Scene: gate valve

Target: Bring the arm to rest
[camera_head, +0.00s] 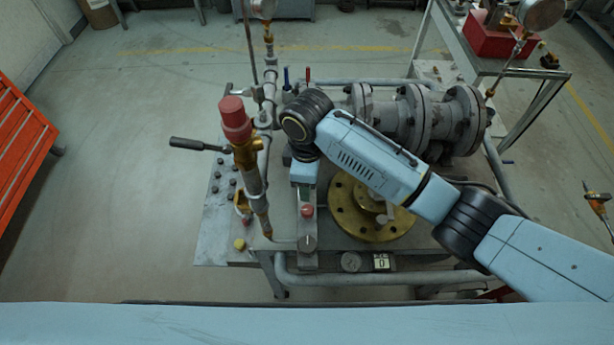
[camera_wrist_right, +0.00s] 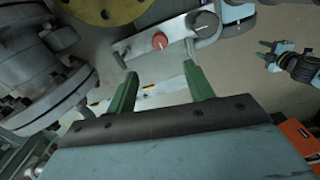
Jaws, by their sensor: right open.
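My right arm (camera_head: 375,165) reaches in from the right over the bench, its wrist bent down above a grey control strip with a red button (camera_head: 307,210). In the head view, its fingers cannot be made out. In the wrist view, my right gripper (camera_wrist_right: 161,88) has two green fingers spread apart with nothing between them; the red button (camera_wrist_right: 160,41) lies beyond them. The grey flanged valve body (camera_head: 415,120) stands behind the arm, which partly covers the round brass flange (camera_head: 350,212). My left gripper (camera_wrist_right: 267,52) shows small at the wrist view's right; its opening is unclear.
A gauge pipe with a red cap (camera_head: 235,118) and a black-handled lever (camera_head: 195,144) stand left of the wrist. A metal cart (camera_head: 535,75) with a red box (camera_head: 492,38) is at the back right. An orange rack (camera_head: 20,150) is far left. Open floor lies between.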

